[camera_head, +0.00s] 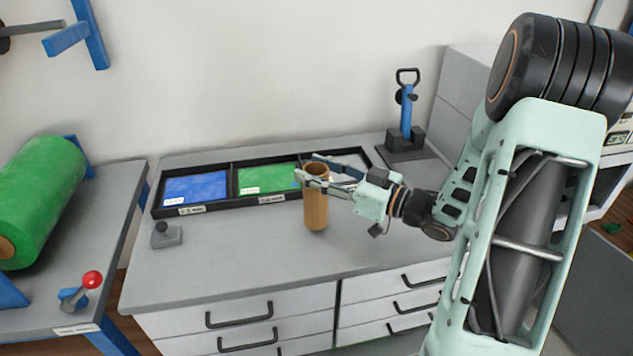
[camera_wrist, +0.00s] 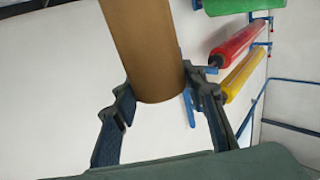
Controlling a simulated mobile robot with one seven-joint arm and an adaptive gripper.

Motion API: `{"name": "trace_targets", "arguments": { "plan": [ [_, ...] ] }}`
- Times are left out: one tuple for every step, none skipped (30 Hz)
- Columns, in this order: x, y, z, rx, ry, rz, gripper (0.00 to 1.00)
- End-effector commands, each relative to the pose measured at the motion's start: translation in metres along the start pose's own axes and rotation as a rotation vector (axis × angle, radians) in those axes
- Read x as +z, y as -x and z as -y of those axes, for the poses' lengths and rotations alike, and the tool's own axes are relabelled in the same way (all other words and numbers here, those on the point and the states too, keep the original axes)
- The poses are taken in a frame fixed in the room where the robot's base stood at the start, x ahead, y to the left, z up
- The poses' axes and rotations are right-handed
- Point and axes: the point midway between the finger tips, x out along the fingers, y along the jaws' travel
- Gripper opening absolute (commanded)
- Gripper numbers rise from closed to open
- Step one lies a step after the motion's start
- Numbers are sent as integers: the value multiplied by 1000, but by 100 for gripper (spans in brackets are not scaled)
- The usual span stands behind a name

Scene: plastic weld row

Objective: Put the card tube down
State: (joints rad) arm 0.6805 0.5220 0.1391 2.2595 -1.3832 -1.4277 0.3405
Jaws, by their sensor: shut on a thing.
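The card tube (camera_head: 316,207) is a brown, open-topped cylinder standing upright over the grey worktop, in front of the black tray. My gripper (camera_head: 312,174) comes from the right and is shut on the tube near its upper end. In the wrist view the tube (camera_wrist: 146,48) sits between the two fingers of my gripper (camera_wrist: 160,92), with its end close to the fingertips. Whether the tube's lower end touches the worktop or hangs just above it, I cannot tell.
The black tray (camera_head: 225,208) at the back of the worktop (camera_head: 240,250) holds blue and green sheets. A small grey block (camera_head: 166,236) lies at the left, and a blue-handled tool (camera_head: 406,115) stands at the back right. The worktop's front left is clear.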

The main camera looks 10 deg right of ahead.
Motion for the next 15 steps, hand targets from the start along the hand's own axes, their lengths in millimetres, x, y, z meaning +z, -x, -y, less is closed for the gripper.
{"name": "trace_targets", "arguments": {
  "plan": [
    [12, 1, -1, 1, -5, 1, 7],
    [16, 1, -1, 1, -5, 1, 7],
    [22, 1, -1, 1, -5, 1, 7],
    [25, 1, -1, 1, -4, 0, 7],
    [27, 1, -1, 1, -3, 0, 7],
    [28, 1, -1, 1, -2, 0, 7],
    [28, 1, -1, 1, -1, 0, 7],
    [28, 1, -1, 1, 0, -1, 7],
    [27, 1, -1, 1, 0, -1, 7],
    [27, 1, -1, 1, 0, -1, 7],
    [27, 1, -1, 1, 0, -1, 7],
    [27, 1, -1, 1, 0, -1, 7],
    [27, 1, -1, 1, 0, -1, 7],
    [28, 1, -1, 1, 0, -1, 7],
    [30, 1, -1, 1, 0, -1, 7]
  ]
}}
